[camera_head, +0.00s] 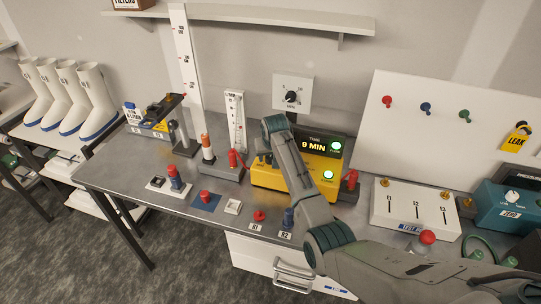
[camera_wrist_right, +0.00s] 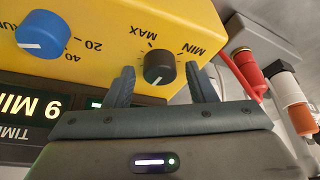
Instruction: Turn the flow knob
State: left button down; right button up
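A black knob (camera_wrist_right: 159,67) with a white pointer line sits between MIN and MAX marks on the yellow box (camera_wrist_right: 110,45). Its label is not readable as flow. My right gripper (camera_wrist_right: 162,84) is open, with one finger on each side of this knob and gaps between them; I cannot tell how far it is from the panel. In the head view my right gripper (camera_head: 265,157) is at the left end of the yellow box (camera_head: 267,177), whose knobs are hidden there. A second black knob (camera_head: 291,96) is on a white wall plate. My left gripper is out of view.
A blue knob (camera_wrist_right: 43,34) is beside the black one. A red-topped valve (camera_head: 233,158) and an orange-and-white cylinder (camera_head: 207,147) stand left of the gripper. A flow tube (camera_head: 235,120) is behind. A white switch box (camera_head: 415,208) stands to the right.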

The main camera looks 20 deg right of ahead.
jog(key=c, duration=0.8)
jog(key=shift+m, duration=0.4)
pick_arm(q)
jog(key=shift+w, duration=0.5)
pick_arm(e)
jog(key=shift+m+h, duration=0.4)
jog(key=shift+m, duration=0.5)
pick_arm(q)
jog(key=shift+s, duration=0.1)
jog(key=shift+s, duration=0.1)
pick_arm(e)
jog(key=o, duration=1)
jog(key=shift+c, duration=0.2)
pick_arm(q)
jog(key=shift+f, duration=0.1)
pick_arm(e)
jog(key=shift+r, duration=0.1)
